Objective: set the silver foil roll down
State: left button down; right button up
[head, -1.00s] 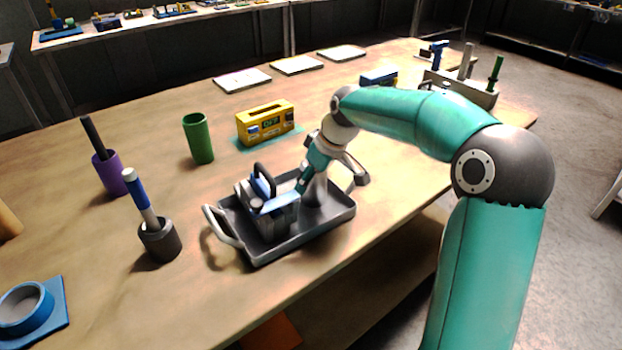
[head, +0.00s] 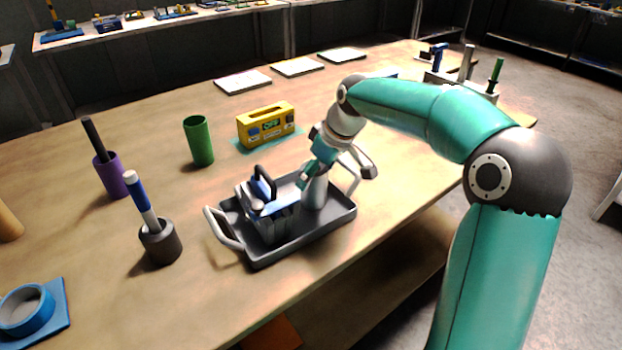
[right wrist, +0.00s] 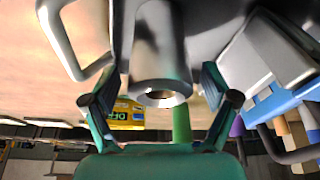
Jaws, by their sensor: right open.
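The silver foil roll (head: 314,193) stands upright in the right part of the dark grey tray (head: 345,213), right of a grey-and-blue handled caddy (head: 268,214). In the right wrist view the roll (right wrist: 160,42) shows as a silver cylinder with its hollow end toward me. My right gripper (head: 312,172) is at the roll's upper end. In the right wrist view the right gripper (right wrist: 160,88) is open, with one finger on each side of the roll's end and gaps beside it. My left gripper is not in view.
The tray has light grey handles (head: 223,228). A yellow box (head: 266,125), a green cup (head: 199,141), a purple holder (head: 111,176) and a dark holder with a blue-and-white stick (head: 160,241) stand around it. The wooden table is clear in front of the tray.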

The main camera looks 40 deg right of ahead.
jog(key=v, duration=0.9)
jog(key=shift+p, duration=0.4)
